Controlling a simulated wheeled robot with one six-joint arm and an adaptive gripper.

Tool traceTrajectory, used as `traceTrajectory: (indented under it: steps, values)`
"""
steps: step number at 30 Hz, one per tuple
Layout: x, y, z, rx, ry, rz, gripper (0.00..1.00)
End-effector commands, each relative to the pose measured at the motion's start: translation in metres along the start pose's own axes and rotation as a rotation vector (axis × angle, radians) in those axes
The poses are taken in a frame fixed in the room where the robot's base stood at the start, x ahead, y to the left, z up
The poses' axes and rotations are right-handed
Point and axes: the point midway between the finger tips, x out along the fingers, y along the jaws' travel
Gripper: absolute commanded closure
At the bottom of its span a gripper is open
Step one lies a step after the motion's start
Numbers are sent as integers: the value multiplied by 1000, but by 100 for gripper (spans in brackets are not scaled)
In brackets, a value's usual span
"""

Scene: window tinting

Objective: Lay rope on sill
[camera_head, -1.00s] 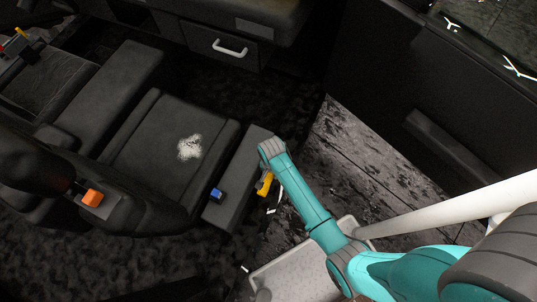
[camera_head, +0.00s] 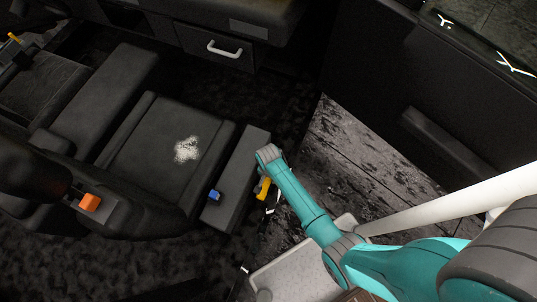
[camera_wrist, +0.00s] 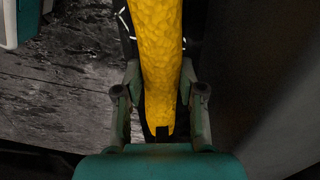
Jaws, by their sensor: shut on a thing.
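A thick yellow rope (camera_wrist: 157,50) runs up the middle of the wrist view, with its lower end between my gripper's (camera_wrist: 160,85) two fingers. The fingers are closed on it from both sides. In the head view a small yellow part (camera_head: 263,188) shows beside my teal arm, at the right edge of a long dark raised ledge (camera_head: 234,186) next to the seat. The ledge may be the sill; I cannot tell for sure. My gripper is mostly hidden by the arm there. Whether the rope touches the ledge cannot be told.
A small blue block (camera_head: 214,195) sits on the ledge. A dark seat (camera_head: 150,150) with a white patch (camera_head: 186,148) lies to the left, with an orange block (camera_head: 89,202) beyond. An open dark door panel (camera_head: 400,70) stands at the right, above grimy bare floor (camera_head: 335,150).

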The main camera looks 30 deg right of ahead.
Motion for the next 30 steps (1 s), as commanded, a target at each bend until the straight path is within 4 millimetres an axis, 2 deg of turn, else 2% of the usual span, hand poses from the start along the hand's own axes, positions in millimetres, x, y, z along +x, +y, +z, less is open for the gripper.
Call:
traceTrajectory:
  steps: [13,30]
  values:
    - [32,0,0,0,0,0,99]
    - [37,0,0,0,0,-1,99]
